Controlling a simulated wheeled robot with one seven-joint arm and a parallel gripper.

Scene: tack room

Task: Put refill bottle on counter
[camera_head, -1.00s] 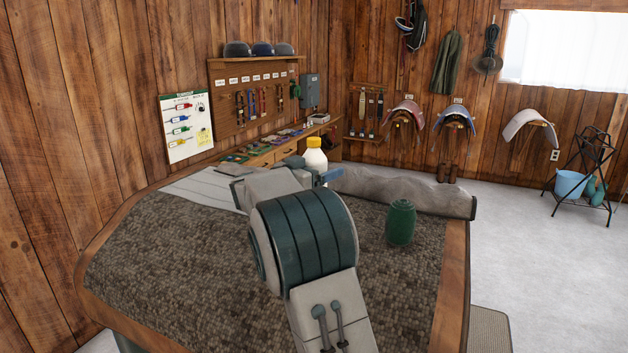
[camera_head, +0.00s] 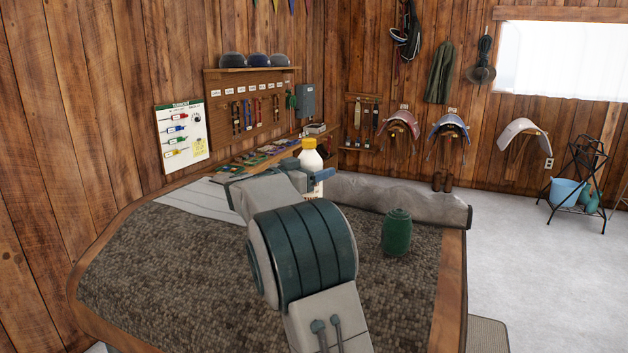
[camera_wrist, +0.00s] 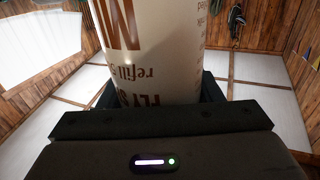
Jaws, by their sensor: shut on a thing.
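The refill bottle (camera_head: 311,158) is white with a yellow cap. It is upright in the head view, beyond my arm, which hides part of its lower body. In the wrist view the refill bottle (camera_wrist: 150,50) fills the middle, with brown "refill" lettering. My gripper (camera_wrist: 160,95) is shut on it, a dark finger on each side. The counter with the dark woven top (camera_head: 160,260) lies below my arm. I cannot tell whether the bottle touches any surface.
A green ribbed canister (camera_head: 396,232) stands on the woven top at the right. A rolled grey cloth (camera_head: 400,198) lies along the far edge. A narrow shelf with small flat items (camera_head: 260,160) runs along the back wall. The woven top at the left is bare.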

